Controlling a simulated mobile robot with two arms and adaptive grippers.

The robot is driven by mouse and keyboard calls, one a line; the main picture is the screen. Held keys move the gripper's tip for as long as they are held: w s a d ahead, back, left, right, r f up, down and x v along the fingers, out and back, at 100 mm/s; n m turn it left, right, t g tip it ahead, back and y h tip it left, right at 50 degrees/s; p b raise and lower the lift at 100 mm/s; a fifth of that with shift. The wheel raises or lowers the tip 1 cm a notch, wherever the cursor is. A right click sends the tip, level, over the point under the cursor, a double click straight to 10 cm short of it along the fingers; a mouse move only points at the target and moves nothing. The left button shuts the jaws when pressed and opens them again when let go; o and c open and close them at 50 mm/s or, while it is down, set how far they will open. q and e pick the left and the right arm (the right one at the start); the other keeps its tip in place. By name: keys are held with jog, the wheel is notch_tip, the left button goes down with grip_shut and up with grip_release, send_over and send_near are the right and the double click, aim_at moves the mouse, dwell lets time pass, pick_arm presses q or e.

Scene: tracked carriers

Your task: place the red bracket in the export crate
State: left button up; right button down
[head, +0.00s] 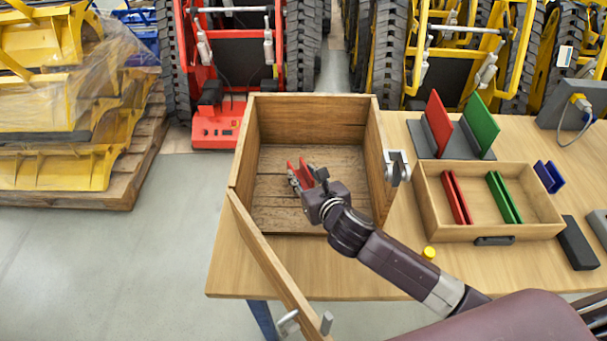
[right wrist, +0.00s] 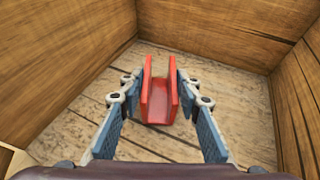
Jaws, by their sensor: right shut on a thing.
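The wooden export crate (head: 243,150) stands on the table in the head view, with its top open and its front panel swung out to the left. My right gripper (head: 302,177) reaches inside the crate and is shut on a red bracket (head: 305,172). In the right wrist view the red bracket (right wrist: 158,103) is a U-shaped channel between the two fingers, upright over the plank floor of the crate (right wrist: 75,130). I cannot tell whether it touches the floor. Another red bracket (head: 456,197) lies in the wooden tray. My left gripper is not in view.
The tray (head: 482,230) right of the crate also holds a green bracket (head: 504,197). A blue bracket (head: 549,177) lies beside it. A red and a green plate stand in a grey holder (head: 462,142) behind. The swung-out front panel (head: 265,265) overhangs the table edge. A metal latch (head: 397,167) sticks out at right.

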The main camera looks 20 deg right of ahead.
jog(key=c, duration=1.4)
grip_release()
jog(key=shift+f, duration=0.1)
jog(key=shift+s, duration=0.1)
jog(key=v, duration=1.2)
